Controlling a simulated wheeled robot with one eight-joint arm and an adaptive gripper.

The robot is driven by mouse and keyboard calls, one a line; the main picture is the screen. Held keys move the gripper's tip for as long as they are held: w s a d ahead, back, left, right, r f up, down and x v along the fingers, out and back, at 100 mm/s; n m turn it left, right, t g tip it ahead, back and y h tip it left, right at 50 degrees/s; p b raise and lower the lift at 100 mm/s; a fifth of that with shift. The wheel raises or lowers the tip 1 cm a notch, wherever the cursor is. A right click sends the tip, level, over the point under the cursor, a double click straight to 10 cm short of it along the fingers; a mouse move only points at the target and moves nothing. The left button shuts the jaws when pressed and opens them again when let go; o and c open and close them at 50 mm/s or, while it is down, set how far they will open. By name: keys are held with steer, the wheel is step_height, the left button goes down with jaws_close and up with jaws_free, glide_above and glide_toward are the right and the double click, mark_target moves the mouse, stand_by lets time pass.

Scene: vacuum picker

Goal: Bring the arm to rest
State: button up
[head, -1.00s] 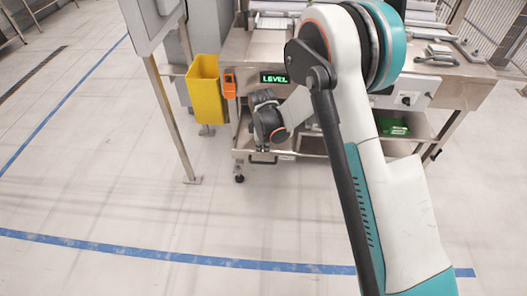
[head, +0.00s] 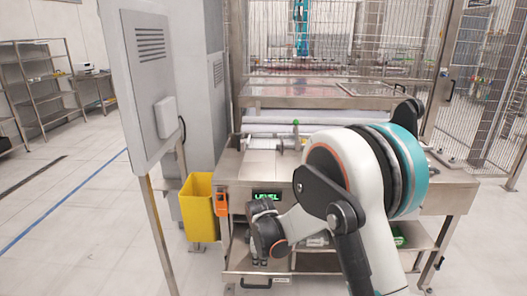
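My arm reaches up from the lower right of the head view and bends over in front of a steel workstation (head: 450,200). My gripper (head: 262,262) hangs at the lower end of the folded arm, pointing down, in front of the station's front edge. It looks small and dark, and its fingers are too unclear to show whether they are open or shut. I see nothing held below it. Part of the station top is hidden behind my arm.
A yellow bin (head: 199,208) hangs left of the station, beside an orange device (head: 221,203) and a green "LEVEL" display (head: 266,197). A grey cabinet (head: 150,80) on legs stands front left. Wire fencing (head: 390,45) closes the back. Floor (head: 70,225) at left is clear.

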steer(key=s+d+r+m+t, duration=0.1)
steer(key=s+d+r+m, duration=0.4)
steer(key=r, duration=0.6)
steer(key=s+d+r+m+t, duration=0.1)
steer(key=s+d+r+m, duration=0.2)
steer(key=s+d+r, duration=0.65)
steer(key=s+d+r+m+t, duration=0.1)
steer(key=s+d+r+m, duration=0.1)
steer(key=s, duration=0.6)
steer(key=s+d+r+m+t, duration=0.1)
steer(key=s+d+r+m, duration=0.1)
steer(key=s+d+m, duration=0.2)
steer(key=s+m, duration=0.2)
steer(key=s, duration=0.2)
steer(key=shift+d+r+m+t, duration=0.3)
steer(key=shift+d+r+t, duration=0.05)
steer(key=shift+r+t, duration=0.05)
